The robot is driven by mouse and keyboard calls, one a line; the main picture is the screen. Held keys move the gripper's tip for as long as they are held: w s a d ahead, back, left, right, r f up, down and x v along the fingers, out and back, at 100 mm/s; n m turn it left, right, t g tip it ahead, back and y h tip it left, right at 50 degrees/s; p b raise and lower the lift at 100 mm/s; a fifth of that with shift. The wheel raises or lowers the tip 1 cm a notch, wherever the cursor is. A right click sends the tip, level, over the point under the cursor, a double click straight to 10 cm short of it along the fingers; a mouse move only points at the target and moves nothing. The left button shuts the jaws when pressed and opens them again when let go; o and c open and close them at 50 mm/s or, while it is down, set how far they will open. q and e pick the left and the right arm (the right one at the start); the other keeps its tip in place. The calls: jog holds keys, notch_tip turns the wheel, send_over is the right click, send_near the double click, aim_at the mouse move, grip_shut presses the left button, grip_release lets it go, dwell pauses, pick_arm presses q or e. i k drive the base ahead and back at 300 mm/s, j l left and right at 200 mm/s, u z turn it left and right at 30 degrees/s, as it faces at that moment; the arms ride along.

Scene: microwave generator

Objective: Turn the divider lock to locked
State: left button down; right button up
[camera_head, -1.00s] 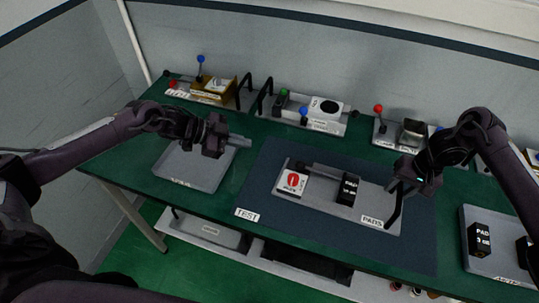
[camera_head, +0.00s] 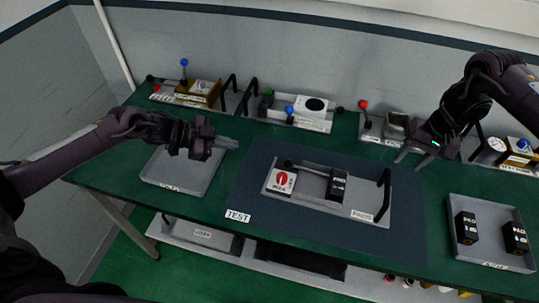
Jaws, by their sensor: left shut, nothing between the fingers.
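The likely divider lock is a red round knob on a white plate (camera_head: 282,179), at the left end of a grey tray (camera_head: 330,204) on the dark mat. A dark bar with a rounded end (camera_head: 292,164) lies behind it. My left gripper (camera_head: 226,143) is shut and empty above the grey tray at left, apart from the knob. My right gripper (camera_head: 402,156) is up and right of the tray, holding nothing visible; its finger gap is unclear.
A grey tray (camera_head: 158,180) lies at left. Another tray (camera_head: 488,257) at right holds two black PAD blocks (camera_head: 466,227). Fixtures with coloured ball levers line the back, including a red one (camera_head: 363,104). The mat's front (camera_head: 300,222), beside the TEST label (camera_head: 238,217), is clear.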

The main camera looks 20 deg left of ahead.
aim_at(282, 177)
jog(key=k, duration=1)
